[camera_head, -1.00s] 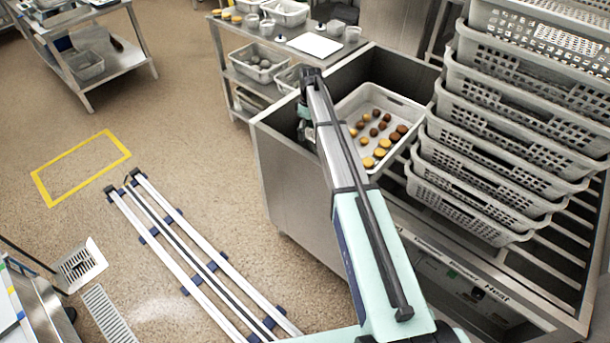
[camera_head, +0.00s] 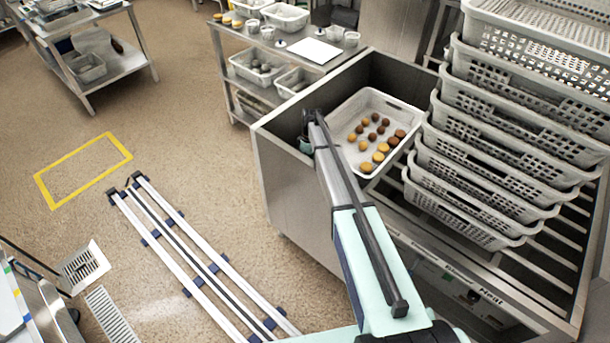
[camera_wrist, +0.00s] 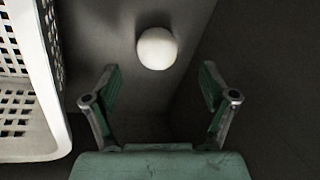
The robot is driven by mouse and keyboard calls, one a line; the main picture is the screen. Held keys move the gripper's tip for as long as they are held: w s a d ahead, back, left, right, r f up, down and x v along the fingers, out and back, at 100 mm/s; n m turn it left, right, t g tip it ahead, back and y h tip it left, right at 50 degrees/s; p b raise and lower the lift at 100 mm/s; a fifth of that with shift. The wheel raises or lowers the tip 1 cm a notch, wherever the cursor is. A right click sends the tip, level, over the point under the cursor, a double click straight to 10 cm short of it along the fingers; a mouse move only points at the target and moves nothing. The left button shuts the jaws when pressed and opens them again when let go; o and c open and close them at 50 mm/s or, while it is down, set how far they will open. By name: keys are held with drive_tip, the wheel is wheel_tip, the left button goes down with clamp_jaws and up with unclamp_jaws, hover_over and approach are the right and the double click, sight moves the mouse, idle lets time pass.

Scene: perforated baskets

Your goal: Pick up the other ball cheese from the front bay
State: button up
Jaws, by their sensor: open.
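A white ball cheese (camera_wrist: 157,48) rests on the dark floor of the bay in the wrist view, close to a bay wall on its right. My gripper (camera_wrist: 160,85) is open and empty. Its two green fingers are spread, and the ball lies beyond the fingertips, roughly centred between them. The ball is not touched by either finger. In the head view my gripper (camera_head: 306,146) is down inside the left end of the metal bay, mostly hidden by my arm and the bay wall. The ball is hidden in that view.
A white perforated basket (camera_wrist: 50,125) stands just left of my gripper. In the head view a white tray (camera_head: 343,167) of several brown and yellow round items lies in the bay (camera_head: 262,128). Stacked perforated baskets (camera_head: 470,205) stand to the right.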

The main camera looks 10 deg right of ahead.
drive_tip(key=shift+p+x, duration=1.6)
drive_tip(key=shift+x, duration=1.35)
drive_tip(key=shift+w+d, duration=0.1)
drive_tip(key=shift+w, duration=0.05)
drive_tip(key=c, duration=1.3)
